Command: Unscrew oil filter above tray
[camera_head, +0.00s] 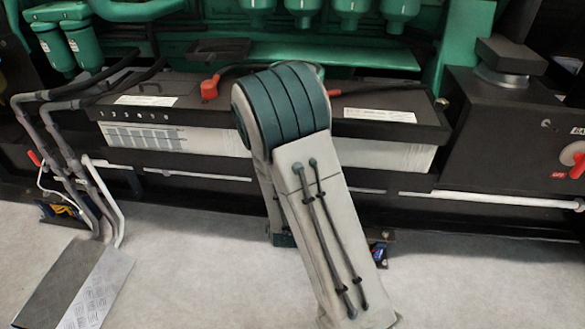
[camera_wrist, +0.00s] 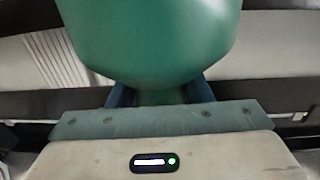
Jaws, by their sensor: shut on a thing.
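A large green rounded body, the oil filter (camera_wrist: 150,42), fills the upper middle of the wrist view, right in front of the palm. My gripper (camera_wrist: 157,97) has its blue fingers on either side of the filter's lower, narrower part and is shut on it. The fingertips are mostly hidden by the filter. In the head view my arm hides the gripper and most of what it holds. A dark, shallow tray-like thing (camera_head: 219,47) lies behind the arm, left of it; I cannot tell if it is the tray.
Several green canisters (camera_head: 348,10) hang along the top; two more green filters (camera_head: 84,44) are at the upper left. A long dark battery box (camera_head: 155,115) stands behind my arm. Hoses (camera_head: 62,130) run down at left. A dark cabinet (camera_head: 510,130) stands at right. Grey floor in front is mostly clear.

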